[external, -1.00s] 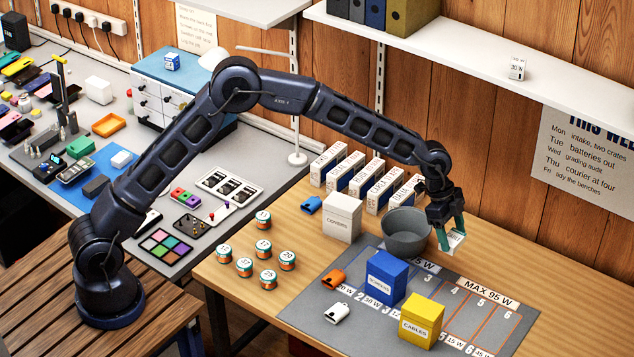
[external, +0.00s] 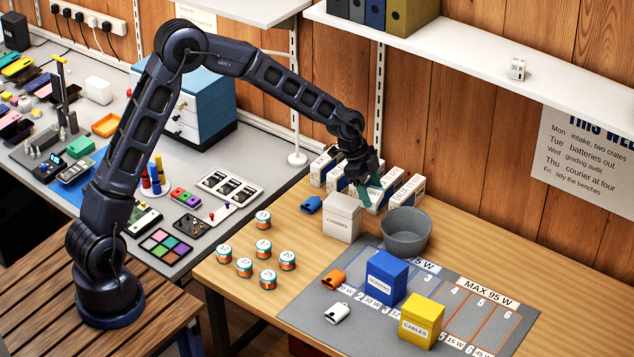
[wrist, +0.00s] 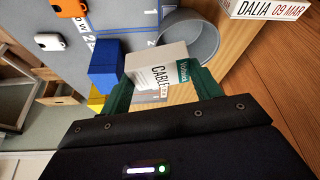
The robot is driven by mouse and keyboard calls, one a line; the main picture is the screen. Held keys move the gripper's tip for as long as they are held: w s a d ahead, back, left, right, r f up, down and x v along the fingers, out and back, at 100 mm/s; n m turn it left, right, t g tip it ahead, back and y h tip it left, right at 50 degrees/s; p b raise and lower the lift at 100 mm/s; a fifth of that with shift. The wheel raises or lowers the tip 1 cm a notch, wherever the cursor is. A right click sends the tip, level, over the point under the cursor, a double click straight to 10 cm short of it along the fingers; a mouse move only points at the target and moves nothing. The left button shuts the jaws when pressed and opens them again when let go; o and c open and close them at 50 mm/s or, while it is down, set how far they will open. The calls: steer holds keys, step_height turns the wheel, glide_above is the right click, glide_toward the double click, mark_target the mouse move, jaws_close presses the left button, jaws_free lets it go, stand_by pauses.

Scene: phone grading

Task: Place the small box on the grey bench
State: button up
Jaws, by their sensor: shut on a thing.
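My gripper (external: 368,192) is over the wooden table, by the row of white upright boxes and behind the white covers box. In the wrist view its green fingers (wrist: 156,82) are shut on a small white box (wrist: 152,62) with dark lettering that seems to begin "CABLE" and a green patch at one end. In the external view I cannot clearly tell the held box from the white boxes behind it. The grey bench (external: 272,168) is at the left, beyond the wooden table's left edge, apart from my gripper.
A tray of dark devices (external: 228,184), a colour palette (external: 160,243) and a blue drawer cabinet (external: 215,85) occupy the bench; bare grey lies right of the cabinet around the lamp post (external: 297,157). The covers box (external: 341,216), grey bucket (external: 405,232) and several round tins (external: 264,248) stand on the table.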

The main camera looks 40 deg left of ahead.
steer(key=w+a+f+n+t+y, duration=0.1)
steer(key=a+f+n, duration=0.4)
steer(key=a, duration=0.8)
steer(key=w+a+f+n+t+y, duration=0.15)
steer(key=a+f+n, duration=0.35)
steer(key=a, duration=0.8)
steer(key=w+a+f+n+t+y, duration=0.15)
steer(key=a+f+n, duration=0.4)
steer(key=a, duration=0.75)
step_height(320, 180, up, 23)
steer(key=w+d, duration=0.6)
steer(key=d, duration=0.8)
steer(key=w+d, duration=0.6)
steer(key=d, duration=0.7)
steer(key=s+d, duration=0.4)
steer(key=d, duration=1.5)
steer(key=s+d, duration=0.3)
steer(key=d, duration=1.6)
step_height(320, 180, down, 20)
steer(key=shift+s+d+f, duration=0.1)
steer(key=shift+f, duration=2.5)
